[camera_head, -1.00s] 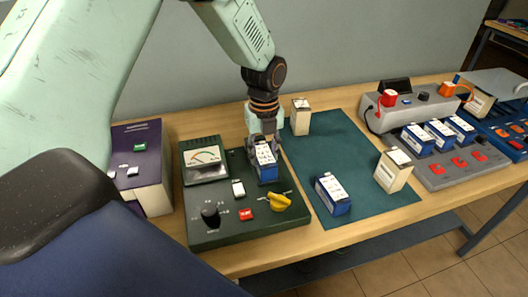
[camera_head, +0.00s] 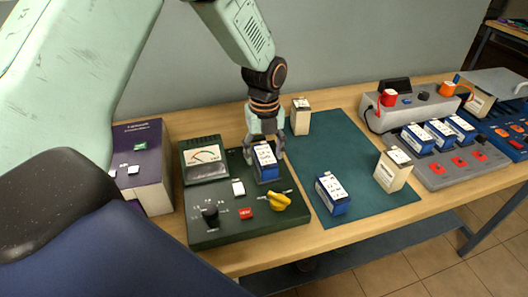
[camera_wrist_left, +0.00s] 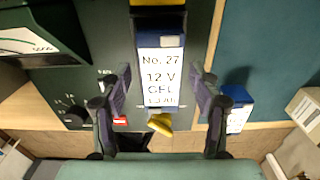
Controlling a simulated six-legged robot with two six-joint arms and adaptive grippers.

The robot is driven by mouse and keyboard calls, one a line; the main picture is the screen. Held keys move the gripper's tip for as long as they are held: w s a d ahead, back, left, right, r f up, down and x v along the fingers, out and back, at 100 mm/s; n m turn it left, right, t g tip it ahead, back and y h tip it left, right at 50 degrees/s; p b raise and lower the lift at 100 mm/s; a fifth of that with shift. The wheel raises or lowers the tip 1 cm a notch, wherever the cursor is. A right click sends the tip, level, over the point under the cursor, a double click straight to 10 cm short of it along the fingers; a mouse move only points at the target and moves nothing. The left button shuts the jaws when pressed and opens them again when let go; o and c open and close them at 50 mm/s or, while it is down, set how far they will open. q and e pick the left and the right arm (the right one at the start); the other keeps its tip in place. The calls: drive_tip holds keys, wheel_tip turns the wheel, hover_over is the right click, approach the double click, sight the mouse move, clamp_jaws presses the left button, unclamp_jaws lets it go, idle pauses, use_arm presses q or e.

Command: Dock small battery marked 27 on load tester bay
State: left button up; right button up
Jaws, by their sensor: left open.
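The small blue and white battery marked No. 27 (camera_head: 265,162) stands upright on the green load tester (camera_head: 222,228), to the right of its meter. Its label reads clearly in the left wrist view (camera_wrist_left: 161,78). My left gripper (camera_head: 265,150) is open, with its fingers apart on either side of the battery. In the left wrist view its two fingers (camera_wrist_left: 161,100) show clear gaps to the battery. The battery's base and its seat in the bay are hidden from the wrist. My right gripper is not in view.
Another blue battery (camera_head: 333,193) and two cream batteries (camera_head: 393,170) stand on the dark green mat (camera_head: 320,150). A purple box (camera_head: 142,165) is left of the tester. A grey charger (camera_head: 455,168) holding several blue batteries stands at the right. The tester has a yellow knob (camera_head: 279,201).

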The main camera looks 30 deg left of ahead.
sight(264, 154)
use_arm(q)
wheel_tip(264, 154, up, 12)
drive_tip(key=shift+a+p, duration=0.2)
drive_tip(key=shift+p, duration=0.25)
drive_tip(key=shift+d+r, duration=0.1)
drive_tip(key=shift+d, duration=0.05)
